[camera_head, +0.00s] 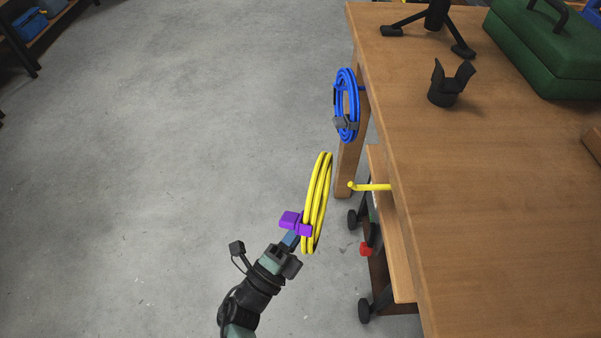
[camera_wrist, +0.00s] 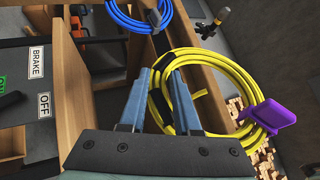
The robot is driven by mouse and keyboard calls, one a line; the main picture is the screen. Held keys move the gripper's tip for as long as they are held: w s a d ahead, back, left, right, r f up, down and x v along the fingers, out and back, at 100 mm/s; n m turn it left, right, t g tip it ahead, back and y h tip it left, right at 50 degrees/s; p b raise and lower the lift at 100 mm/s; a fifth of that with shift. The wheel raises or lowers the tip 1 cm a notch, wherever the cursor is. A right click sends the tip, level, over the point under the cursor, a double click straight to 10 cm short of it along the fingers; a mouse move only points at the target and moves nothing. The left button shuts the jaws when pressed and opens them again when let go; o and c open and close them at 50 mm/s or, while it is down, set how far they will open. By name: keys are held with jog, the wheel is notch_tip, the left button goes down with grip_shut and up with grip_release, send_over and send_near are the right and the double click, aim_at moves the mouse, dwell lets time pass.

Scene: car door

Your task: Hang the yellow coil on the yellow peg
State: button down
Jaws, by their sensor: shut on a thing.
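The yellow coil (camera_head: 325,185) is held upright in the air, left of the bench, with a purple clip (camera_head: 291,219) on its lower left. My gripper (camera_head: 294,238) is shut on the coil's lower part. In the wrist view my fingers (camera_wrist: 163,78) are at the left side of the coil (camera_wrist: 238,67), by a dark strap, and the purple clip (camera_wrist: 267,120) is on its right. The yellow peg (camera_head: 373,187) sticks out left from the bench edge, its tip turned up. The coil is left of the peg and apart from it. A short yellow piece shows inside the loop in the wrist view.
A blue coil (camera_head: 346,100) hangs at the bench side, farther back. The wooden bench (camera_head: 490,200) fills the right, with a green toolbox (camera_head: 550,50) and a black holder (camera_head: 447,88) on top. A lower shelf (camera_head: 391,235) is below the peg.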

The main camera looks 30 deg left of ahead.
jog(key=w+d+f+b, duration=0.1)
jog(key=w+d+b, duration=0.2)
jog(key=d, duration=0.3)
jog(key=shift+w+f, duration=0.4)
jog(key=shift+w, duration=0.2)
dwell(0.3)
jog(key=shift+d, duration=0.1)
dwell(0.5)
